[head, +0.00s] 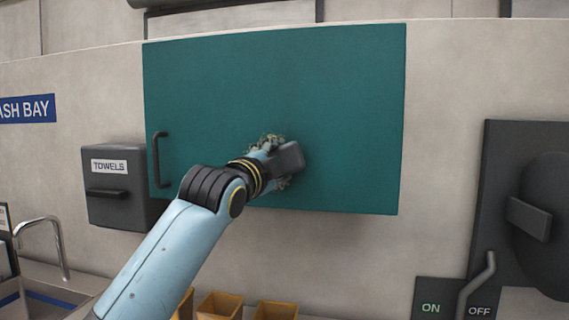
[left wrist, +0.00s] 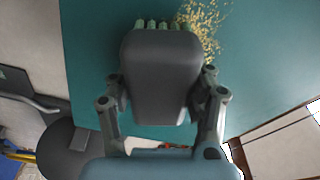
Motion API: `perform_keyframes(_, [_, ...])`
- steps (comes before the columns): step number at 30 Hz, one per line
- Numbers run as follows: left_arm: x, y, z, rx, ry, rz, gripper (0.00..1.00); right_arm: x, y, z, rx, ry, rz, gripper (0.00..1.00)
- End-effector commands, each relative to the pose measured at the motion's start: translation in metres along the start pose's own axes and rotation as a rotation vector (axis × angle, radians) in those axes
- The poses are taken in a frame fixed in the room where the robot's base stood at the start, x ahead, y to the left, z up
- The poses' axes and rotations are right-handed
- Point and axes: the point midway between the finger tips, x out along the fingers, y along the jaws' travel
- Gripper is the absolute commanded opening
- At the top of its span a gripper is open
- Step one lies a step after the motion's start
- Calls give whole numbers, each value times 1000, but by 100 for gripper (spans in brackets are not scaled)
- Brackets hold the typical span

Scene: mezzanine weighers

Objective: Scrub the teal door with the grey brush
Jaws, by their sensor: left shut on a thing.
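The teal door (head: 340,110) is a wide flat panel on the wall, with a dark handle (head: 158,160) at its lower left. My left gripper (head: 274,164) is in front of the door's lower middle, shut on the grey brush (head: 290,156). In the left wrist view the brush (left wrist: 160,75) sits between the two fingers, its pale green bristles at the far edge by the door (left wrist: 100,40). I cannot tell whether the bristles touch it. A speckled yellowish dirt patch (left wrist: 203,25) shows beside the brush, and around it in the head view (head: 266,140). My right gripper is out of view.
A dark towel dispenser (head: 115,205) hangs left of the door. A sink with a tap (head: 58,245) is at lower left, and several small tan bins (head: 220,305) stand below. A dark wall unit with a lever (head: 480,275) is at right.

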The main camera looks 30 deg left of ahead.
Motion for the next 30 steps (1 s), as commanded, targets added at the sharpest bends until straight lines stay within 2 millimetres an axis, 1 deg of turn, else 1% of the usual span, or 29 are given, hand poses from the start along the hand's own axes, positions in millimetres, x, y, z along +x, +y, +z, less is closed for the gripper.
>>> perform_keyframes(9, [-3, -10, 26, 4, -1, -1, 29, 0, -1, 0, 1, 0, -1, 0])
perform_keyframes(12, [-4, -13, 32, 2, 0, -1, 29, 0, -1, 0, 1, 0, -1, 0])
perform_keyframes(19, [-5, -16, 40, 2, 0, 0, 29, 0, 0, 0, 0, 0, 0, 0])
perform_keyframes(27, [-10, -25, 64, 5, -1, 0, 29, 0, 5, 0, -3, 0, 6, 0])
perform_keyframes(30, [-11, -28, 70, 3, 0, -1, 29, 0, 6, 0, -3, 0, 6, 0])
